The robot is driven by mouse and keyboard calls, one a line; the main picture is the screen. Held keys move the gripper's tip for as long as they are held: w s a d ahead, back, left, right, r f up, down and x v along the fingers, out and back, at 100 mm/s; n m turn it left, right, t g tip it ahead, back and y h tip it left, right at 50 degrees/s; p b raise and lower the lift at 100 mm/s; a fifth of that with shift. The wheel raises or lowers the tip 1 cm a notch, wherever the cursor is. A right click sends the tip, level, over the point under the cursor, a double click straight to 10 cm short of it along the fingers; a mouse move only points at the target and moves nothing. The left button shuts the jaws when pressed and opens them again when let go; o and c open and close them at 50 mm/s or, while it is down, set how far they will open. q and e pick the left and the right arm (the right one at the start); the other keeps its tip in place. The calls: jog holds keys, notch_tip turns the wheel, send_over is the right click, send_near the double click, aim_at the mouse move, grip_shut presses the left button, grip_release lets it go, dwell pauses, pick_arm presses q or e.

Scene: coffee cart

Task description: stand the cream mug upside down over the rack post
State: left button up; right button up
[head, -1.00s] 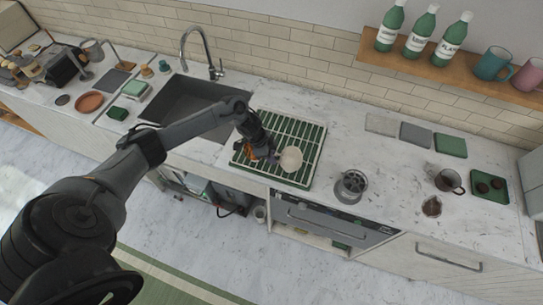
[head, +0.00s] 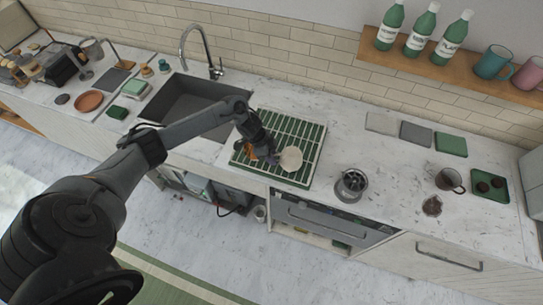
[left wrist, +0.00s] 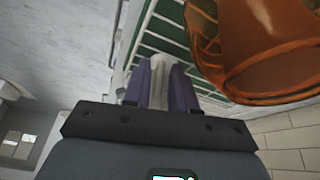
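The cream mug (head: 291,159) shows as a pale round shape over the right part of the green slatted rack (head: 300,180) in the head view. I cannot tell whether it touches the rack, and no post shows clearly under it. My left gripper (head: 275,158) is at the mug's left side. In the left wrist view, its purple fingers (left wrist: 160,88) are close together with a pale strip, which looks like part of the mug, between them. My right gripper is out of view.
An amber see-through vessel (left wrist: 265,50) is close beside the left fingers; a bit of orange shows by the gripper in the head view. The sink (head: 190,100) is left of the rack. A metal-and-glass item (head: 351,185) stands to the right, with clear counter between.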

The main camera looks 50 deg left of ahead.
pick_arm(q)
jog(key=shift+o, duration=1.4)
